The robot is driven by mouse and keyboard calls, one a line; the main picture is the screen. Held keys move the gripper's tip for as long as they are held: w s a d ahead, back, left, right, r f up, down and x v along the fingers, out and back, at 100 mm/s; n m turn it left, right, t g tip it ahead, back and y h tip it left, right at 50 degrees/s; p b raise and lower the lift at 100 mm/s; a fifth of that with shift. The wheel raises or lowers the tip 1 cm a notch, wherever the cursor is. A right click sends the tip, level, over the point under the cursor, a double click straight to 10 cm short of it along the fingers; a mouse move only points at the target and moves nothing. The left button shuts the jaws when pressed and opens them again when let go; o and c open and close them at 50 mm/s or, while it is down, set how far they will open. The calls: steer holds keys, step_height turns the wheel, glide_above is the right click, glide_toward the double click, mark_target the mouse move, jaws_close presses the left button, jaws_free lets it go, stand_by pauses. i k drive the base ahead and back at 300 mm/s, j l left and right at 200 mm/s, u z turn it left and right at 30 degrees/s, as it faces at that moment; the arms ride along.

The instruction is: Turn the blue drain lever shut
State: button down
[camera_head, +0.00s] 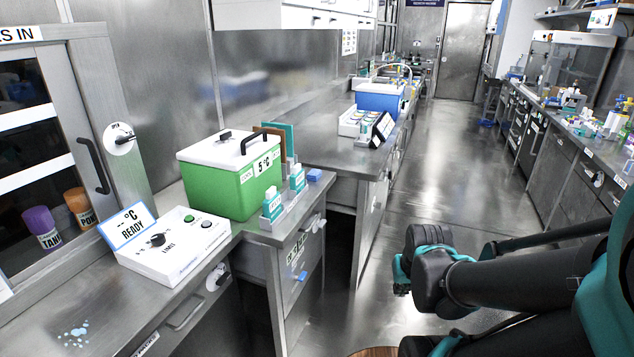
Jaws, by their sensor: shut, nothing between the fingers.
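The blue drain lever (300,276) sticks out from the front of the grey cabinet (283,318), below the counter that bears the green box. It is small in the picture, and its exact angle is hard to tell. My dark arm with teal bands reaches in from the right, over the aisle floor, well apart from the lever. I cannot make out my gripper's fingers anywhere in this view.
A green box (215,187) with a white lid stands above the lever. A grey knob (217,278) is on the nearer cabinet. The aisle floor (455,130) is clear farther back.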

mark_target(300, 279)
steer(key=i+l+u, duration=0.2)
steer(key=l, duration=0.5)
steer(key=i+l+u, duration=0.15)
steer(key=l, duration=0.5)
steer(key=l+u, duration=0.2)
steer(key=l, duration=0.5)
steer(key=u, duration=0.8)
